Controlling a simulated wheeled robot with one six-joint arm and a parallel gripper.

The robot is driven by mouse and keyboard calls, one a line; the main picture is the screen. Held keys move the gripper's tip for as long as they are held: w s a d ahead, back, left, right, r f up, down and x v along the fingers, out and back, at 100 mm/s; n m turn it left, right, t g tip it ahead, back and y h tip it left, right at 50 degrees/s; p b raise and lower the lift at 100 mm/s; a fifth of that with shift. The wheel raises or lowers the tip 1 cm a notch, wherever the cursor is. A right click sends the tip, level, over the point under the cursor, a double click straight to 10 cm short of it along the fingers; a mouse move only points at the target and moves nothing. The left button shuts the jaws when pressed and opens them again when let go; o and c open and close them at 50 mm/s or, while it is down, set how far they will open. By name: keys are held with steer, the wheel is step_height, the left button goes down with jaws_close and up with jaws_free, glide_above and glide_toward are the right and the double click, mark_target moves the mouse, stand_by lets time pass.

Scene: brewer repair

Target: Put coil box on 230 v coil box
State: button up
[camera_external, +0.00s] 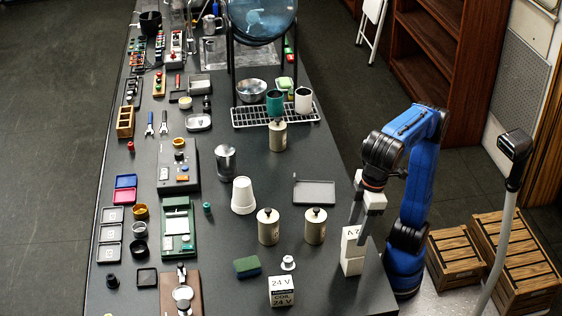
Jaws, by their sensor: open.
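Two white boxes are stacked near the table's right edge. The upper box (352,247) carries dark characters on its side, too small to read surely. It appears to rest on the lower white box (352,268), whose label I cannot read. My gripper (360,229) points down at the upper box, with its fingers open at either side of the box's top. The fingers partly cover it, and I cannot tell whether they touch it. Another white box (282,291), printed "24 V" and "COIL", stands apart at the front of the table, left of the stack.
Two cream bottles (268,227) (314,226) stand left of the stack. A green sponge (247,267) and a small white knob-like part (288,263) lie near the labelled box. A grey tray (314,193) lies behind. The table between the stack and the labelled box is clear.

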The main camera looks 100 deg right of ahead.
step_height(320, 180, up, 9)
steer(key=s, duration=0.1)
steer(key=shift+s, duration=0.15)
steer(key=shift+f, duration=0.1)
steer(key=s+d+f, duration=0.2)
steer(key=d+f, duration=0.3)
steer(key=d, duration=0.5)
steer(key=s+d+f+t, duration=0.15)
steer(key=d+f, duration=0.25)
steer(key=d, duration=0.5)
steer(key=s+d+f, duration=0.2)
steer(key=d+f, duration=0.3)
steer(key=d, duration=0.5)
steer(key=s+d+f+t, duration=0.1)
steer(key=s+d+f, duration=0.6)
steer(key=f, duration=0.5)
steer(key=s+d+f, duration=0.1)
steer(key=d+f, duration=0.2)
steer(key=f, duration=1.3)
steer(key=shift+s+f, duration=0.3)
steer(key=shift+f, duration=0.05)
